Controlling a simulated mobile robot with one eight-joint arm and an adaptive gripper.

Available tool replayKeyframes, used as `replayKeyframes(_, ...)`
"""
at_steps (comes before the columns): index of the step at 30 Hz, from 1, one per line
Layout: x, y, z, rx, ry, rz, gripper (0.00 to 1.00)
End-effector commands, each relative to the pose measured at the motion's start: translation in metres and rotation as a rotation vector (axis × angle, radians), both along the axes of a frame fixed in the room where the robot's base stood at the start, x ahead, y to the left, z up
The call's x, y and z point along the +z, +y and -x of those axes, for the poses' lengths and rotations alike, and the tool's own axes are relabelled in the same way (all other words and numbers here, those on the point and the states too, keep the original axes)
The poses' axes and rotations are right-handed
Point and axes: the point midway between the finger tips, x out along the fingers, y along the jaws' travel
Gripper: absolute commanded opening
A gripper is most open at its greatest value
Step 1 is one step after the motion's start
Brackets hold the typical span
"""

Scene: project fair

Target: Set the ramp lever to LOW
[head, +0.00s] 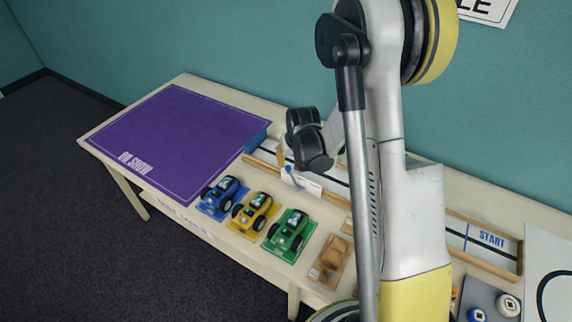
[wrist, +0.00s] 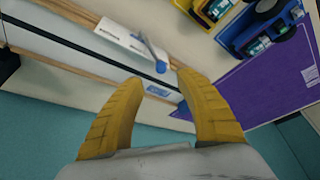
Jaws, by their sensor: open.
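The ramp lever (wrist: 153,50) is a thin grey rod with a blue knob (wrist: 161,67), mounted on a white plate (wrist: 123,38) with small unreadable print. In the head view the white plate (head: 308,184) sits at the ramp's near side, partly behind my gripper. My gripper (wrist: 161,80) is open, its two yellow fingers apart and empty. In the wrist view the knob appears just beyond the gap between the fingertips; I cannot tell whether they touch. In the head view my gripper (head: 283,162) is over the ramp near the plate. Which setting the lever points at cannot be read.
The wood-edged ramp track (head: 480,240) runs along the table, with START at right. Blue (head: 222,196), yellow (head: 254,212) and green (head: 289,234) cars and a wooden car (head: 331,260) stand in front. A purple mat (head: 165,140) lies left, mostly clear. A teal wall (head: 250,50) is behind.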

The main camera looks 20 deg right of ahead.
Motion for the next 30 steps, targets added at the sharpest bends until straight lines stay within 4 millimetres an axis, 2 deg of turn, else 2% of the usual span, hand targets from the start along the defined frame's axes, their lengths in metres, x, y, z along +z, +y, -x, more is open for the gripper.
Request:
replayKeyframes(1, -0.012, -0.001, -0.004, 0.000, 0.000, 0.000, 0.42)
replayKeyframes(6, -0.045, -0.003, -0.018, 0.000, -0.001, 0.000, 0.42)
replayKeyframes(12, -0.073, -0.006, -0.029, 0.000, -0.001, 0.000, 0.42)
replayKeyframes(18, -0.083, -0.006, -0.034, 0.000, -0.001, 0.000, 0.42)
replayKeyframes(25, -0.083, -0.006, -0.034, 0.000, -0.001, 0.000, 0.42)
replayKeyframes(26, -0.083, -0.006, -0.034, 0.000, -0.001, 0.000, 0.38)
replayKeyframes(27, -0.083, -0.006, -0.034, 0.000, -0.001, 0.000, 0.25)
replayKeyframes(30, -0.082, -0.006, -0.034, 0.000, -0.001, 0.000, 0.00)
